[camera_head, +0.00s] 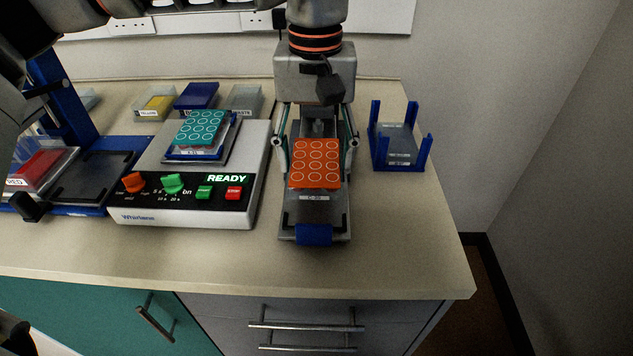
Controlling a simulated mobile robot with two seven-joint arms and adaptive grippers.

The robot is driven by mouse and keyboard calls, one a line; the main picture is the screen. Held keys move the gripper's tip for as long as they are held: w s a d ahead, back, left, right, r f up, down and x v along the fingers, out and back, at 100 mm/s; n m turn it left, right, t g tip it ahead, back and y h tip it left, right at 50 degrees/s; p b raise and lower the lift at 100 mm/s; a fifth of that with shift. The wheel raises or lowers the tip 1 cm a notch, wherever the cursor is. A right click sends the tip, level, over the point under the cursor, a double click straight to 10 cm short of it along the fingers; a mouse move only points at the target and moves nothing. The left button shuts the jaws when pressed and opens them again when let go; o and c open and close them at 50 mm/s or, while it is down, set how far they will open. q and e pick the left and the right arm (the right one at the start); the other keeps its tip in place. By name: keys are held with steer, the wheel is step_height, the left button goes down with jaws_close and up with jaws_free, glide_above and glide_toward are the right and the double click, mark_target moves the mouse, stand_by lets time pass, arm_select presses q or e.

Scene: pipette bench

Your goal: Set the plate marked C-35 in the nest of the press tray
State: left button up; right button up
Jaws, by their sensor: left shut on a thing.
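The orange plate (315,163) with white rings hangs level between the fingers of my left gripper (316,168), which is shut on its sides. A small pale label (314,197) below its front edge looks like C-35, but is too small to read surely. Beneath the plate is a long grey tray (315,213) with black corner pieces and a blue front tab (313,234). The plate is back from the front corner pieces in the picture. I cannot tell whether it touches the tray. My right gripper is not in view.
Left of the tray stands a device (190,212) with a READY display, bearing a teal plate (200,127). A blue open rack (378,160) stands to the right. A blue-framed stand (60,95) and a red box (42,167) are far left. Bare bench lies in front.

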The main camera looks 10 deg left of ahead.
arm_select(q)
steer(key=shift+f, duration=0.75)
step_height(320, 180, down, 4)
steer(key=shift+b, duration=0.35)
steer(key=shift+f, duration=0.2)
steer(key=shift+r, duration=0.1)
steer(key=shift+f, duration=0.3)
steer(key=o, duration=1.1)
